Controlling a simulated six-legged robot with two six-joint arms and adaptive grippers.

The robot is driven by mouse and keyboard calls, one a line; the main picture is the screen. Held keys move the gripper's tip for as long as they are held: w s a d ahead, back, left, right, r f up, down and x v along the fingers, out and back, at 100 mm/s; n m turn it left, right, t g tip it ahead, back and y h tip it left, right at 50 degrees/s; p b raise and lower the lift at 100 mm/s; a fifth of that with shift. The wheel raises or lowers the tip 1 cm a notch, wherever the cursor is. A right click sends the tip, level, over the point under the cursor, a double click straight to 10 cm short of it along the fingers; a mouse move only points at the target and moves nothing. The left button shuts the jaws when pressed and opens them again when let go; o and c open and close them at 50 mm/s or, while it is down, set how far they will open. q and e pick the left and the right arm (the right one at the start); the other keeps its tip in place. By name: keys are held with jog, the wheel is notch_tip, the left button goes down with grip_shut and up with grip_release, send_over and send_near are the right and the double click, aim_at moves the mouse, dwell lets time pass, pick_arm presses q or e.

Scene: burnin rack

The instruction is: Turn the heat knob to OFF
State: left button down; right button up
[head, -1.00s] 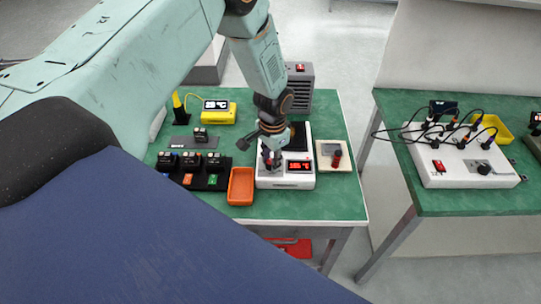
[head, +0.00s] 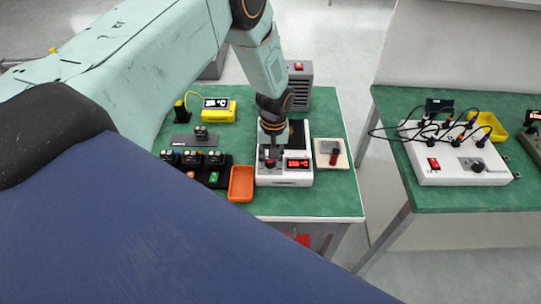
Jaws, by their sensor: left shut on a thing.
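A white hot plate (head: 290,178) with a dark top and a red lit temperature display (head: 298,164) stands on the green table. The heat knob sits on its front left, mostly hidden under my gripper. My left gripper (head: 270,160) points down from above, shut on the knob at the front of the hot plate. The knob's pointer and markings are too small and covered to read. My right gripper is not in view.
An orange tray (head: 241,199) stands close left of the hot plate. A black rack (head: 192,176) with several small modules, a yellow thermometer (head: 217,116), a grey vented box (head: 299,92) and a cream pad (head: 341,159) surround it. A second bench holds a white panel (head: 455,172) with cables.

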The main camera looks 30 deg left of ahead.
pick_arm(q)
jog(key=n+p, duration=0.1)
jog(key=n, duration=0.4)
jog(key=shift+n, duration=0.3)
jog(key=n, duration=0.4)
jog(key=shift+n+p, duration=0.4)
jog(key=shift+w, duration=0.1)
jog(key=c, duration=1)
grip_release()
jog(key=shift+a, duration=0.1)
jog(key=r, duration=1.2)
jog(key=shift+w, duration=0.25)
